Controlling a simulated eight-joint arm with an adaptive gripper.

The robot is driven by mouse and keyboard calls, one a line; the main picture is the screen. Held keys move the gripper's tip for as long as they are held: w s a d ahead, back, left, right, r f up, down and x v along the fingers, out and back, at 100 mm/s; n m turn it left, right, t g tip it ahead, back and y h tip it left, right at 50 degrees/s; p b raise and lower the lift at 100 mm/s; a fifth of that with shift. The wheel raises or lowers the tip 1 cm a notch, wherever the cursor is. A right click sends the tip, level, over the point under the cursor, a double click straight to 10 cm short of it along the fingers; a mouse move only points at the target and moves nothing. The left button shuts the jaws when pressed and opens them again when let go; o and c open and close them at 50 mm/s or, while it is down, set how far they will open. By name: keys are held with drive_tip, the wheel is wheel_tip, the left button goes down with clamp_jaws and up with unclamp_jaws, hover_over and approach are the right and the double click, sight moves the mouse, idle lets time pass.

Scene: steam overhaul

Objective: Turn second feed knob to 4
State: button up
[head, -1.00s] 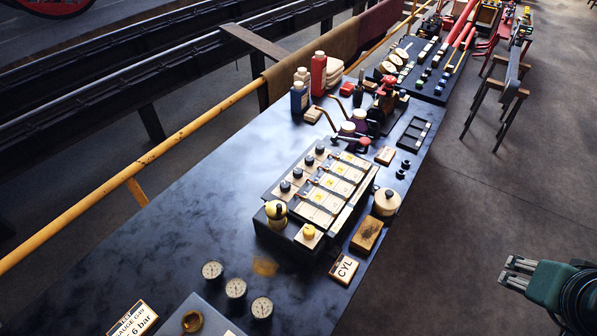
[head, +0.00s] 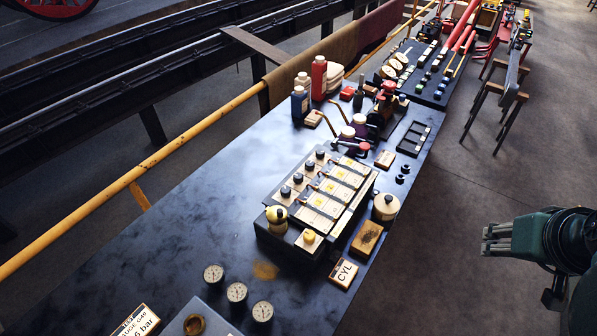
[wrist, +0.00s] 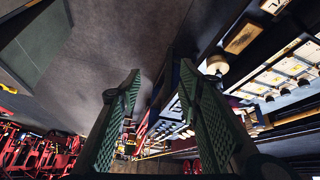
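The black box with the feed knobs (head: 318,204) stands on the dark bench. It carries a row of black knobs along its left side, including one at the near end (head: 285,191) and its neighbour (head: 297,178). Cream plates with yellow marks lie beside them. I cannot read the knob settings, nor tell from which end the second is counted. My gripper (head: 486,241) is green and hangs over the floor, right of the bench and well apart from the box. In the wrist view its two fingers (wrist: 160,72) stand apart with nothing between them.
A cream round pot (head: 386,206), a brown block (head: 367,238) and a CYL sign (head: 343,273) sit along the box's right side. Gauges (head: 237,291) lie in front. Bottles (head: 319,77) stand behind. The floor between my gripper and the bench is clear.

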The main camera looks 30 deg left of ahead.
drive_tip(key=w+a+r+n+g+p, duration=0.25)
drive_tip(key=w+a+n, duration=0.45)
drive_tip(key=a, duration=0.7)
drive_tip(key=n+g+p, duration=0.4)
drive_tip(key=n+p, duration=0.2)
drive_tip(key=n, duration=0.6)
approach(298, 176)
drive_tip(key=shift+w+f+t+h, duration=0.1)
drive_tip(key=shift+f+t+h, duration=0.2)
drive_tip(key=shift+h, duration=0.1)
drive_tip(key=shift+s+a+f, duration=0.2)
drive_tip(key=shift+a+f, duration=0.05)
drive_tip(key=shift+a, duration=0.1)
drive_tip(key=shift+f+p, duration=0.3)
drive_tip(key=shift+f, duration=3.6)
drive_tip(key=c, duration=0.9)
